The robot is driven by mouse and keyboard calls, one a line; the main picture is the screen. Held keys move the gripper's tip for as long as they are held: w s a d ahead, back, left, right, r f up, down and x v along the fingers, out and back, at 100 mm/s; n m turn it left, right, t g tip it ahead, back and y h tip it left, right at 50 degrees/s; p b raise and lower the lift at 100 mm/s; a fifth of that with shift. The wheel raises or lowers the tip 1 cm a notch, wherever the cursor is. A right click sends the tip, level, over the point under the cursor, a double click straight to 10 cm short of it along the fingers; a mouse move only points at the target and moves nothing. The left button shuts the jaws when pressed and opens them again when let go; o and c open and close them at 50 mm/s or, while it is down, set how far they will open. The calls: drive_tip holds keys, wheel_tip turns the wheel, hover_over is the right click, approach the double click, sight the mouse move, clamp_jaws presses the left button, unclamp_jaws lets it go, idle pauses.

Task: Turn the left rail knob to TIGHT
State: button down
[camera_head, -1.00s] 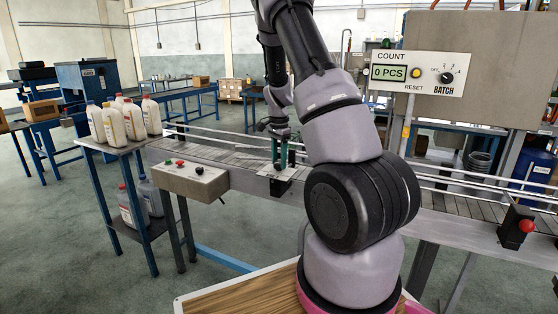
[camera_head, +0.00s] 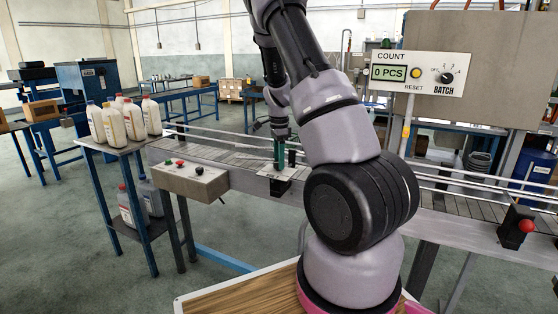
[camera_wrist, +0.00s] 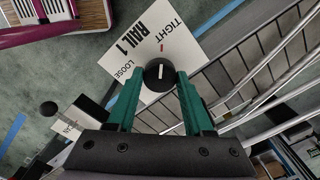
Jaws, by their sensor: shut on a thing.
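The rail knob (camera_wrist: 158,75) is a round black knob with a white pointer line, on a white plate (camera_wrist: 118,52) marked RAIL 1, LOOSE and TIGHT. In the wrist view the pointer points up the picture, roughly toward a red mark on the plate near TIGHT. My gripper (camera_wrist: 161,78) has green fingers, one on each side of the knob, and is shut on it. In the head view my gripper (camera_head: 280,166) reaches down to the plate at the conveyor's front edge; the knob is hidden there.
The conveyor (camera_head: 235,158) with its guide rails runs behind the plate. A control box (camera_head: 190,180) with buttons is to the left. White bottles (camera_head: 115,122) stand on a side table. A dark box with a red button (camera_head: 526,226) is at the right.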

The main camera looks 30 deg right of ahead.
drive_tip(key=shift+c, duration=1.5)
unclamp_jaws()
wheel_tip(320, 180, up, 11)
drive_tip(key=shift+f, duration=0.1)
